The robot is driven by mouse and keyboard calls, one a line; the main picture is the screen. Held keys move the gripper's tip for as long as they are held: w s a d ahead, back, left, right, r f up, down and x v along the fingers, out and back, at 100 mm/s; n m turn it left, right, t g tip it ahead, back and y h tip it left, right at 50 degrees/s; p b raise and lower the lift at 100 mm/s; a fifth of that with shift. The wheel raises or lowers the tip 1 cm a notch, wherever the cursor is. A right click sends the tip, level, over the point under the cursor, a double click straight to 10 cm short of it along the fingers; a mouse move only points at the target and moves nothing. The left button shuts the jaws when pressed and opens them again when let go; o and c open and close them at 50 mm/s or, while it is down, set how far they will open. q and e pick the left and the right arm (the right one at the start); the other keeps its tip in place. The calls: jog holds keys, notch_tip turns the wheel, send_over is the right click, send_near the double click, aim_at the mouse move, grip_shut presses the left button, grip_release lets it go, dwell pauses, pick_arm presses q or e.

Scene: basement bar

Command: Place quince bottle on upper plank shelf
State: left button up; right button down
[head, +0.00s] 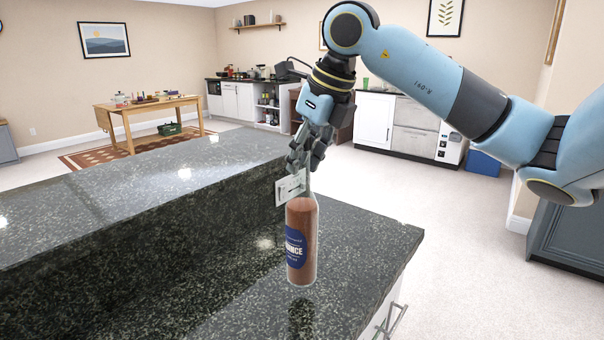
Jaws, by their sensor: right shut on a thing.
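The quince bottle (301,241) is a clear bottle with reddish-brown contents and a blue label, of which "NCE" can be read. It is upright over the lower dark granite counter (235,295). My right gripper (303,180) comes from above and is shut on the bottle's neck, partly hiding it. Whether the base touches the counter or hangs just above it is hard to tell. A wooden plank shelf (258,26) with a few small items is on the far wall at the back. My left gripper is not in view.
A raised granite ledge (140,195) runs along the left of the lower counter. A wooden table (150,103) with small items stands on a rug at back left. Kitchen cabinets (375,120) line the back. Open floor lies to the right.

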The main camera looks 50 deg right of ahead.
aim_at(302, 184)
jog(key=shift+f+p, duration=0.6)
jog(key=shift+f, duration=1)
jog(key=shift+w+f, duration=0.1)
jog(key=shift+f, duration=0.4)
jog(key=shift+f, duration=0.1)
jog(key=c, duration=1.1)
grip_release()
